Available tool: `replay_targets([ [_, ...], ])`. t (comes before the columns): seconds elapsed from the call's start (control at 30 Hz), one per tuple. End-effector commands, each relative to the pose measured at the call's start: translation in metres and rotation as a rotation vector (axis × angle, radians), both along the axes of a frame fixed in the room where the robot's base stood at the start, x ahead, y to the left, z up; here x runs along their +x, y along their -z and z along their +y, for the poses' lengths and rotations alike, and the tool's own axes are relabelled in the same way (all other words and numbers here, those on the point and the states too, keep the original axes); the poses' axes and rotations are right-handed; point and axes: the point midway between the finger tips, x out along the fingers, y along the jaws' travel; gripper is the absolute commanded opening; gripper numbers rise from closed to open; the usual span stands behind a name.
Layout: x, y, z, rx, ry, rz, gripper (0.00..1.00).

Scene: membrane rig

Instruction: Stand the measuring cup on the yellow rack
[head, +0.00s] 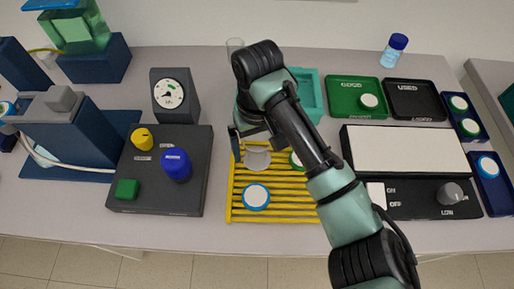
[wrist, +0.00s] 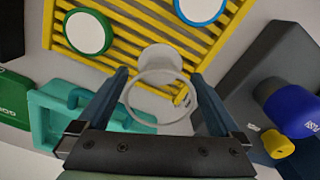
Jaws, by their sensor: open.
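The clear measuring cup (wrist: 137,112) looks upright in the wrist view, its round rim toward the camera and its base over the far-left part of the yellow rack (wrist: 125,42). The cup also shows in the head view (head: 257,160), over the yellow rack (head: 238,211). My gripper (wrist: 160,82) is open, with one finger on each side of the cup and visible room between. In the head view my gripper (head: 252,141) is above the rack's far-left end, partly hidden by my arm. I cannot tell whether the cup's whole base rests on the bars.
A blue-rimmed disc (head: 256,197) and a green-rimmed disc (head: 295,160) lie on the rack. A dark control panel (head: 150,193) with a blue knob (head: 176,165) stands left. A teal tray (head: 312,92) is behind the rack.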

Motion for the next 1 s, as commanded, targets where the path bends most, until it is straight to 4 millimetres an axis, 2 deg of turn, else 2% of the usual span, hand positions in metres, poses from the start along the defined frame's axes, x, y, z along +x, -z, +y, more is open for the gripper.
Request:
replay_targets([
  [0.3, 0.001, -0.073, -0.001, -0.003, -0.002, -0.005, 1.00],
  [0.4, 0.001, -0.088, -0.001, -0.003, -0.001, -0.003, 1.00],
  [0.6, 0.000, -0.102, 0.000, -0.001, 0.000, -0.001, 1.00],
  [0.87, 0.001, -0.103, 0.001, 0.004, -0.002, -0.005, 1.00],
  [0.93, 0.006, -0.107, 0.011, 0.025, -0.015, -0.045, 1.00],
  [1.0, 0.020, -0.119, 0.034, 0.080, -0.044, -0.143, 1.00],
])
